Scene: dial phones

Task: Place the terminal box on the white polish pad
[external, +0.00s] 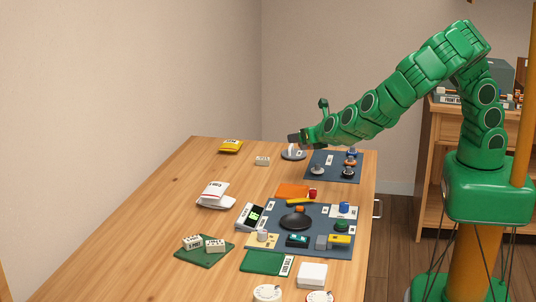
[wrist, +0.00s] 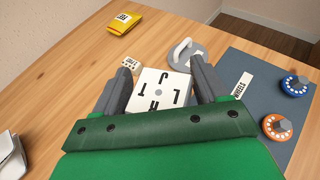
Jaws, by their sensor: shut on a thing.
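My gripper (wrist: 161,72) is at the far side of the table and also shows in the external view (external: 292,138). It is shut on a white, square-topped piece with black marks, apparently the terminal box (wrist: 158,92), which sits between the two grey fingers. Its underside is hidden. A thick white square block (external: 312,274) lies at the near edge of the table in the external view. It may be the white polish pad, but I cannot tell for sure. My gripper is far from it.
A grey disc with a white handle (wrist: 185,52) lies beyond my gripper. A blue mat with knobs (external: 322,160) is to the right. A yellow packet (external: 230,146), a white stack (external: 215,195) and a large dark mat with parts (external: 278,248) occupy the table. The left side is mostly clear.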

